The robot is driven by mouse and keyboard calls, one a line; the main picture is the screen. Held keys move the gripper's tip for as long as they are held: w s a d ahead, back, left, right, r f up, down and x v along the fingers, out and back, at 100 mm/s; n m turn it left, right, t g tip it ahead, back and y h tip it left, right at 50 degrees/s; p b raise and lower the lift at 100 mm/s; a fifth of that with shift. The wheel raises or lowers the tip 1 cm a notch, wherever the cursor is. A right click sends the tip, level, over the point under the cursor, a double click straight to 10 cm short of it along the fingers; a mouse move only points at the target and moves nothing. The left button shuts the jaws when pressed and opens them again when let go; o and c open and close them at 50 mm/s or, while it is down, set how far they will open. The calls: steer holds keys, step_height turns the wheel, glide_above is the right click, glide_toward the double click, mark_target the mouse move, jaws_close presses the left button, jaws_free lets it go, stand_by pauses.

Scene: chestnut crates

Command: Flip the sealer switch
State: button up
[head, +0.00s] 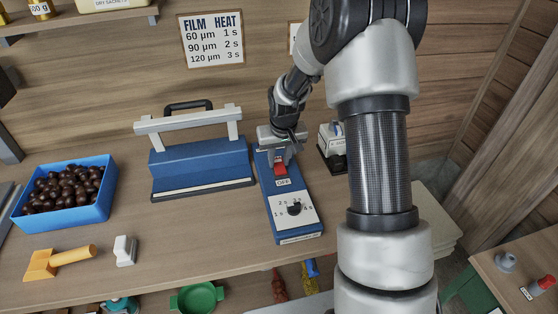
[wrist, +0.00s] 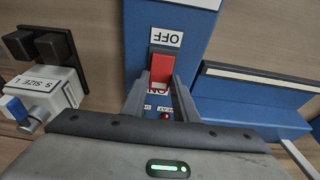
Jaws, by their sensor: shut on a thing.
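The red sealer switch (head: 280,169) sits on the blue control box (head: 278,205), below the wall charts. An OFF label is on its near side, toward the dial (head: 294,208). My gripper (head: 281,158) reaches down over the box from behind. In the wrist view the red switch (wrist: 161,70) lies between the two fingertips of my gripper (wrist: 161,80), which are shut on it. The OFF label (wrist: 165,37) is clear; the ON label (wrist: 157,91) is partly hidden between the fingers. The blue sealer (head: 202,165) with its pale bar stands left of the box.
A blue crate (head: 66,216) of chestnuts stands at left on the bench. A yellow-handled scraper (head: 60,260) and a small white block (head: 125,250) lie in front. A white device (head: 331,137) stands close right of the box.

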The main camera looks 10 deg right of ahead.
steer(key=o, duration=1.1)
steer(key=shift+c, duration=0.2)
steer(key=v, duration=1.7)
steer(key=shift+r+p, duration=0.2)
steer(key=shift+p, duration=0.15)
steer(key=shift+s, duration=0.1)
